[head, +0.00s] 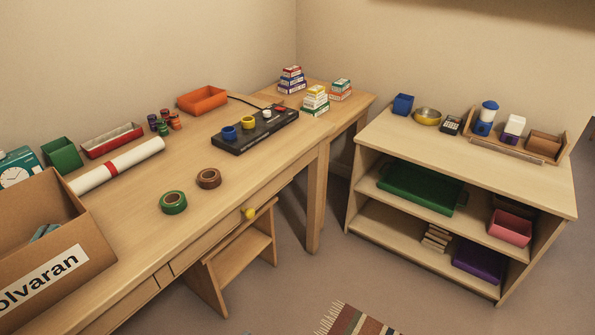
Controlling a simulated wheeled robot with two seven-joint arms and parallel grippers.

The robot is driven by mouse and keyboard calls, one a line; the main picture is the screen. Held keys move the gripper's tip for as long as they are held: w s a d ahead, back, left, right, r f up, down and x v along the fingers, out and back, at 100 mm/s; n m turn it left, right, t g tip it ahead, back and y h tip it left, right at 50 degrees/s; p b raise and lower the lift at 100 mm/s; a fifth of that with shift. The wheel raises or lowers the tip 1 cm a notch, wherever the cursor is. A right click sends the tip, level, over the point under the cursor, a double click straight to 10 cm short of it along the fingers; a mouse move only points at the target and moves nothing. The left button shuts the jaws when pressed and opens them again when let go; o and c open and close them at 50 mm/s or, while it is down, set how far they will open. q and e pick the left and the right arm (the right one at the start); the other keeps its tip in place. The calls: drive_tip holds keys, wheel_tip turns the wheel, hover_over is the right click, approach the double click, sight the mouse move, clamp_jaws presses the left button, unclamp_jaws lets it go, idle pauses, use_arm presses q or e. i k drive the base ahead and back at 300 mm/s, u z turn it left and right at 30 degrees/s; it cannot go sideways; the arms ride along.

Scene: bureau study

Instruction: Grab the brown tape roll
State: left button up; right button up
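The brown tape roll (208,178) lies flat on the wooden desk (128,225), a little back from its front edge. A green tape roll (173,202) lies just to its front left, with a small gap between them. Neither of my grippers shows in the head view, and nothing touches or covers the brown roll.
A cardboard box (85,215) stands at the desk's left end. A white paper tube (118,165) lies behind the rolls, and a black panel (255,131) sits to the right. A yellow knob (249,213) sticks out of the desk front. A shelf unit (470,160) stands at right.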

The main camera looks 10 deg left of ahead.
sight(210, 177)
drive_tip(key=z, duration=0.25)
drive_tip(key=i, duration=1.05)
drive_tip(key=u, duration=2.4)
